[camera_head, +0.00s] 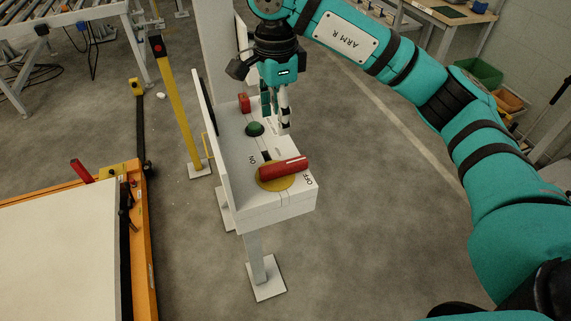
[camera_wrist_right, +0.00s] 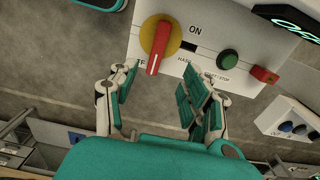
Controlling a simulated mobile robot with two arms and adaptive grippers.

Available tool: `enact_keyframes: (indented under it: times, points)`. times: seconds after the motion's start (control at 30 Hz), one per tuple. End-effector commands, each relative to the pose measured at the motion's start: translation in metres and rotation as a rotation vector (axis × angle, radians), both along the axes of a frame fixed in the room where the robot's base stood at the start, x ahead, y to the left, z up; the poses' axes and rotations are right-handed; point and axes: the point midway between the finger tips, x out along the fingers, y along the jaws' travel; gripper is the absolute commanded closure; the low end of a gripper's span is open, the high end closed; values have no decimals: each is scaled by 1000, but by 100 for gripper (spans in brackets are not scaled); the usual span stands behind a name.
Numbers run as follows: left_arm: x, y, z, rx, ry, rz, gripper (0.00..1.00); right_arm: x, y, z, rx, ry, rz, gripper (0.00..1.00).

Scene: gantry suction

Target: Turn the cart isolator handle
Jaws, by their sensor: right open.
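The red isolator handle (camera_head: 285,168) sits on a round yellow plate (camera_head: 268,184) on top of the white control box. Its long end lies on the OFF side, away from the ON label. In the right wrist view the handle (camera_wrist_right: 155,52) points down toward the gripper, on the yellow plate (camera_wrist_right: 148,36). My right gripper (camera_head: 276,122) is above the box, beyond the handle in the head view. Its fingers (camera_wrist_right: 160,98) are apart and empty, and they do not touch the handle. My left gripper is out of view.
A green button (camera_head: 255,129) and a red block (camera_head: 244,103) sit on the box (camera_head: 277,213) beyond the handle. A yellow post (camera_head: 176,105) stands left of the box. An orange-edged cart (camera_head: 141,236) is at lower left. The floor right of the box is clear.

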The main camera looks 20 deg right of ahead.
Motion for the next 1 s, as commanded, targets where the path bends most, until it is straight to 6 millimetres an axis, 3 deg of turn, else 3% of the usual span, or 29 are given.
enact_keyframes:
  times: [0.17,0.6,0.8,1.0]
  points:
    - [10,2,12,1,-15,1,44,-2,0,-38,0,6,3,52]
    - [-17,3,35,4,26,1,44,-1,0,-125,0,2,2,52]
    - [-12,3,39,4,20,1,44,-1,0,-144,0,1,2,52]
    - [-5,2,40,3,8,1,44,0,0,-148,0,-2,3,52]
